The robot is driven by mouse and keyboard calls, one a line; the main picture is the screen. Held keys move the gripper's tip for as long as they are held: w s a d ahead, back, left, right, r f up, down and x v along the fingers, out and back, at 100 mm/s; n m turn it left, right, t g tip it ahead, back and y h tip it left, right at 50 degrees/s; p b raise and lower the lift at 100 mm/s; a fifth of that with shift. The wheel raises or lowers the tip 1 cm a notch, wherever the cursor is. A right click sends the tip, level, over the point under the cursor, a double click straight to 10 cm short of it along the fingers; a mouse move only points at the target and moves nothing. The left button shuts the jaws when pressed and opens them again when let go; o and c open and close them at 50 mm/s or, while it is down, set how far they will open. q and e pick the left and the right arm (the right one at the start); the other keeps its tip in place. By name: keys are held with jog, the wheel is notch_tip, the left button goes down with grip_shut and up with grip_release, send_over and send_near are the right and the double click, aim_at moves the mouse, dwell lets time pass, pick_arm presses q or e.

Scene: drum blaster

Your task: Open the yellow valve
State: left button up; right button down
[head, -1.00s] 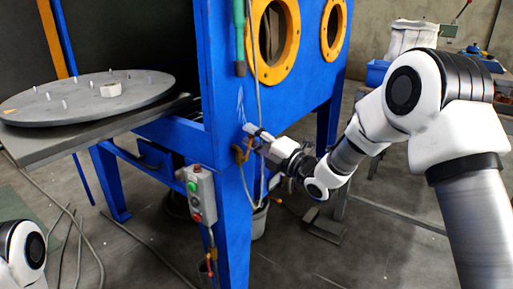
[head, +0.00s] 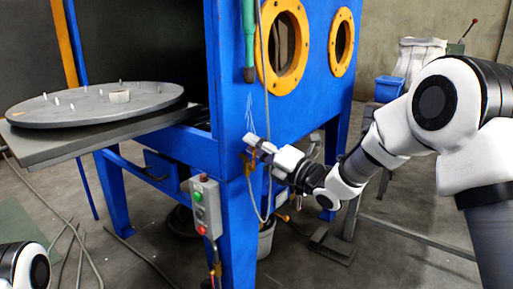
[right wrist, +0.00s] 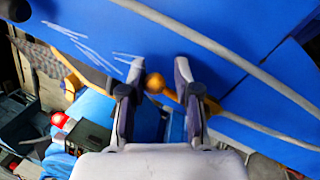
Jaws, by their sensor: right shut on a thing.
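The yellow valve (right wrist: 155,83) is on the front of the blue blasting cabinet (head: 235,120). In the right wrist view its rounded yellow end lies between the two fingers of my right gripper (right wrist: 159,72), with more yellow running to the right behind the right finger. In the head view my right gripper (head: 254,142) is at the cabinet's front corner post, shut on the valve, and hides part of it. An orange-yellow part (head: 248,172) shows just below the fingers. Only a link of my left arm shows at the lower left; my left gripper is out of view.
A grey control box (head: 206,206) with green and red buttons hangs left of the valve. A grey hose (head: 261,80) runs down the cabinet front near my gripper. A round turntable (head: 95,100) stands at left. A bucket (head: 266,240) and pedal (head: 331,246) are below.

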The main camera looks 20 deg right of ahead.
jog(key=shift+s+a+f, duration=0.15)
jog(key=shift+a+f, duration=0.1)
jog(key=shift+f, duration=0.25)
jog(key=c, duration=0.7)
grip_release()
jog(key=shift+c, duration=0.2)
jog(key=shift+r, duration=0.1)
jog(key=shift+r, duration=0.15)
jog(key=v, duration=1.2)
